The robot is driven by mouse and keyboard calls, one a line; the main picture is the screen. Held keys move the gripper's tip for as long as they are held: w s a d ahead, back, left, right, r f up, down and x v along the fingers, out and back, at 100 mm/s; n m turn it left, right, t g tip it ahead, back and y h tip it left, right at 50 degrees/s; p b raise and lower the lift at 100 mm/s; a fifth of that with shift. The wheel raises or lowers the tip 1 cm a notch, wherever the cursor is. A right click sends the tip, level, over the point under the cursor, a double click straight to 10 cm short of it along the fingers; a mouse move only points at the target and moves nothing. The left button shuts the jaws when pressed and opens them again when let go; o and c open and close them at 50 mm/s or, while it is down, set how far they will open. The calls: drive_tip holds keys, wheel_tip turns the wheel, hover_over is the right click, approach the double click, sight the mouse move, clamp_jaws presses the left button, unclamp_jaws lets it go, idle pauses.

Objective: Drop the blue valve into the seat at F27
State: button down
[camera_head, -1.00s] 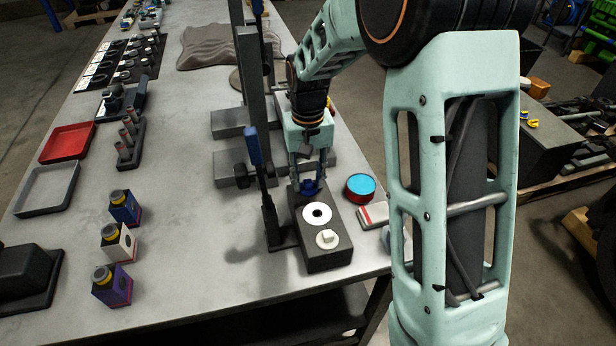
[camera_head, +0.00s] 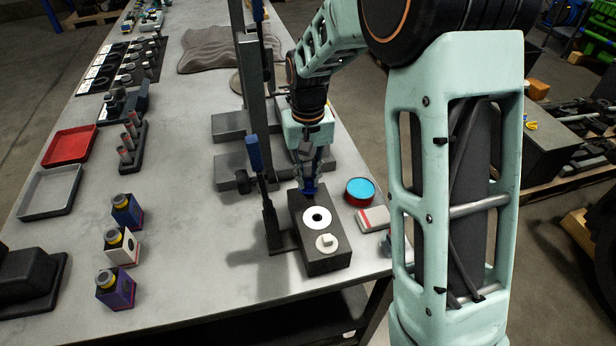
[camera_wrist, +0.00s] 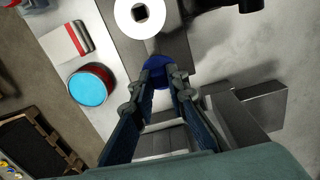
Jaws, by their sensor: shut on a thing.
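My gripper (camera_wrist: 159,76) is shut on the blue valve (camera_wrist: 158,67); in the wrist view the valve shows as a dark blue round piece between the fingertips. In the head view the blue valve (camera_head: 309,187) is at the far end of a dark block (camera_head: 324,246), with my gripper just above it. A white ring (camera_head: 317,217) with a dark hole lies on the block's top, nearer the camera than the valve; it also shows in the wrist view (camera_wrist: 122,14). Whether the valve touches the block is hidden. No F27 label is readable.
A dark post and a blue-handled lever (camera_head: 253,155) stand close left of the block. A red tin with a blue top (camera_head: 360,190) and a red-and-white box (camera_head: 373,218) are close on its right. Several small boxes (camera_head: 122,247) stand farther left; bench between is clear.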

drive_tip(key=shift+r+p, duration=1.25)
drive_tip(key=shift+r, duration=0.7)
